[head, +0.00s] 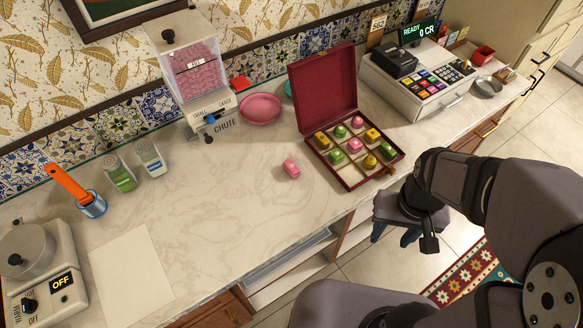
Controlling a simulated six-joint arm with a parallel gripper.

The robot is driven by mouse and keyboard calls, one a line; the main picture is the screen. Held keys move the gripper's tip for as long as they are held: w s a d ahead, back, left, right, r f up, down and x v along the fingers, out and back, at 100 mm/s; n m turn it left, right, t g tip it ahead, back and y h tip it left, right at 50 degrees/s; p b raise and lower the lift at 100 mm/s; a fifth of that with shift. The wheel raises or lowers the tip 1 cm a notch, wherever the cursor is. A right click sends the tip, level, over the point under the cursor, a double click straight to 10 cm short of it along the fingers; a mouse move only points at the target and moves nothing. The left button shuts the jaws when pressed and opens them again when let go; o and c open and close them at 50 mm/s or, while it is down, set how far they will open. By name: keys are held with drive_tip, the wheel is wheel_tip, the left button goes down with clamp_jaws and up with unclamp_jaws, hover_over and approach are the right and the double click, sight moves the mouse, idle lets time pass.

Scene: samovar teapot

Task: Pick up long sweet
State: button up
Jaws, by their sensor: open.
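A pink, oblong sweet (291,168) lies alone on the pale marble counter, left of the open dark red box (352,185). The box holds several green, yellow and pink sweets in separate compartments, and its lid (322,90) stands raised at the back. My gripper (394,236) is at the right, beyond the counter's front edge, pointing down. It is open and empty, well apart from the loose pink sweet.
A sweet dispenser (190,70) and a pink plate (261,109) stand behind the sweet. A cash register (418,80) stands at the right. Shakers (120,174), an orange-handled tool in a blue cup (92,205) and a warmer (40,275) are left. The counter around the sweet is clear.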

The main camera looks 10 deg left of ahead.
drive_tip(key=w+a+n, duration=0.2)
drive_tip(key=w+a, duration=0.2)
drive_tip(key=w, duration=0.5)
drive_tip(key=n+b, duration=0.2)
drive_tip(key=n, duration=0.6)
hover_over(292, 165)
drive_tip(key=f, duration=0.4)
drive_tip(key=shift+s+a+f, duration=0.15)
drive_tip(key=shift+s+f, duration=0.05)
drive_tip(key=shift+s, duration=0.1)
drive_tip(key=shift+f+m+p, duration=0.3)
drive_tip(key=shift+f+p, duration=0.95)
drive_tip(key=shift+f, duration=0.45)
drive_tip(key=shift+w+f+p, duration=0.15)
drive_tip(key=shift+f+p, duration=0.3)
drive_tip(key=shift+f, duration=0.55)
drive_tip(key=shift+w+f+p, duration=0.1)
drive_tip(key=shift+f+p, duration=0.35)
drive_tip(key=shift+f, duration=0.5)
drive_tip(key=shift+c, duration=0.6)
clamp_jaws()
